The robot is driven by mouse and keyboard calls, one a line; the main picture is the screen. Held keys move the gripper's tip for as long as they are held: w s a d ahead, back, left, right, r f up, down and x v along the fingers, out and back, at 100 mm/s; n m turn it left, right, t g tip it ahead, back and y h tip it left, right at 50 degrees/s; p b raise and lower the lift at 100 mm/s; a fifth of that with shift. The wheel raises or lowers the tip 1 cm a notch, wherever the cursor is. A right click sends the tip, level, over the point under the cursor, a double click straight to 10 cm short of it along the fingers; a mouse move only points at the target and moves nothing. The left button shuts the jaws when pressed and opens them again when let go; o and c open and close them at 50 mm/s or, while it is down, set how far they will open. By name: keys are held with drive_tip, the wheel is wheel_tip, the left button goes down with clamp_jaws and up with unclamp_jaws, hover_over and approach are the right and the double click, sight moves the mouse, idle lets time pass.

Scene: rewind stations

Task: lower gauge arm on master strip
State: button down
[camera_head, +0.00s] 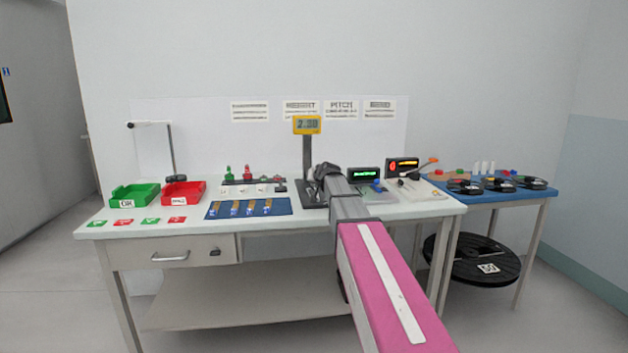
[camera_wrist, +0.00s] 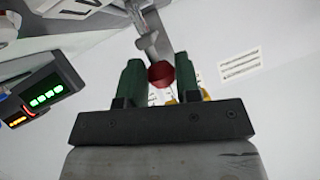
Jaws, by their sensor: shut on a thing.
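The gauge stands on the table as a dark column (camera_head: 307,155) with a yellow display (camera_head: 307,125) on top. Its dark base (camera_head: 312,195) is partly hidden behind my arm. My gripper (camera_head: 322,172) is beside the column. In the wrist view my gripper (camera_wrist: 160,82) has its two green fingers shut on a red knob (camera_wrist: 161,74). The knob sits at the end of a grey metal lever, the gauge arm (camera_wrist: 148,38). I cannot make out the master strip or whether the gauge arm touches anything.
Left of the gauge lie a blue mat (camera_head: 225,210) with several strips, a red bin (camera_head: 168,198) and a green bin (camera_head: 122,202). Two small displays stand right of my arm, one with green digits (camera_head: 363,174). A blue side table (camera_head: 500,198) carries black reels.

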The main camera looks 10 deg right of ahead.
drive_tip(key=shift+s+f, duration=0.15)
drive_tip(key=shift+f, duration=0.4)
drive_tip(key=c, duration=1)
unclamp_jaws()
drive_tip(key=shift+d, duration=0.1)
drive_tip(key=shift+o, duration=0.9)
drive_tip(key=shift+r, duration=0.1)
drive_tip(key=shift+s+r, duration=0.25)
drive_tip(key=shift+s, duration=0.05)
drive_tip(key=v, duration=1)
drive_tip(key=shift+d, duration=0.15)
